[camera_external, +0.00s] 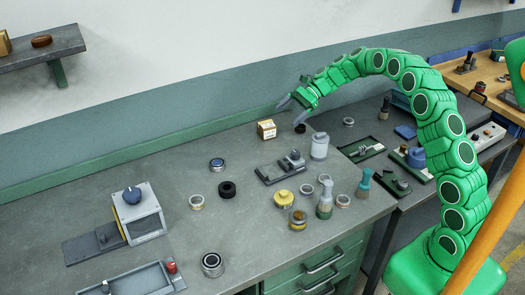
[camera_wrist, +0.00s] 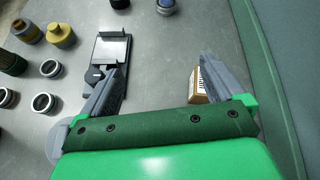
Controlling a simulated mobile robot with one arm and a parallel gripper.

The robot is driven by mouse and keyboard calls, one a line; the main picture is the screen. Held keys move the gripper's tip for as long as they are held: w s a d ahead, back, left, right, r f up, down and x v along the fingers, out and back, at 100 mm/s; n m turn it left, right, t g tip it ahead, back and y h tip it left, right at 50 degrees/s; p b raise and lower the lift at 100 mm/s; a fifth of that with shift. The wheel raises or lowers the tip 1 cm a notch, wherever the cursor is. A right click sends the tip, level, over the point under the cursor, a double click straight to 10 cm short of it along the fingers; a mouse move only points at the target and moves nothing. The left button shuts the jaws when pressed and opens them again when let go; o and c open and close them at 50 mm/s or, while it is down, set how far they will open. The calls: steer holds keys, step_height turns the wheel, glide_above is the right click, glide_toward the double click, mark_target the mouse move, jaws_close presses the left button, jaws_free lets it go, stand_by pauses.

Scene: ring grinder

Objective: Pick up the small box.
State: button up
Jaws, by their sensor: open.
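The small box (camera_external: 266,129) is tan with a white label and stands near the back edge of the grey workbench, by the wall. In the wrist view the box (camera_wrist: 198,87) lies just to the left of the right finger, which partly hides it. My gripper (camera_external: 292,111) is open and empty, above the bench and to the right of the box in the external view. Its two grey fingers spread wide in the wrist view (camera_wrist: 163,68), with bare bench between them. I cannot tell its exact height above the box.
A black fixture (camera_external: 279,169) and a grey cylinder (camera_external: 319,147) stand in front of the gripper. A dark round piece (camera_external: 300,128) sits right of the box. Bench left of the box is clear.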

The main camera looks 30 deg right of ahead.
mark_target(267, 124)
steer(key=w+d+f+m, duration=0.1)
steer(key=w+f, duration=0.1)
steer(key=w+f+m+t+y, duration=0.1)
steer(key=w+f, duration=0.1)
steer(key=w, duration=0.1)
steer(key=w+d+f+m, duration=0.1)
steer(key=w+f, duration=0.2)
steer(key=shift+w+d+m+t, duration=0.25)
steer(key=shift+d+m+t, duration=0.05)
steer(key=shift+t, duration=0.1)
steer(key=shift+r+x, duration=0.2)
steer(key=shift+x, duration=3.7)
steer(key=shift+a, duration=0.1)
steer(key=shift+c, duration=0.3)
steer(key=c, duration=1.2)
step_height(267, 124, up, 3)
steer(key=shift+r, duration=0.2)
steer(key=shift+s+d+r, duration=0.55)
steer(key=shift+s+r, duration=1.05)
steer(key=shift+s, duration=0.7)
steer(key=shift+s+d+r, duration=0.55)
steer(key=shift+s+r, duration=1.1)
steer(key=shift+s, duration=0.6)
steer(key=shift+s+d+r, duration=0.5)
steer(key=shift+s+r, duration=1.1)
steer(key=shift+s, duration=0.7)
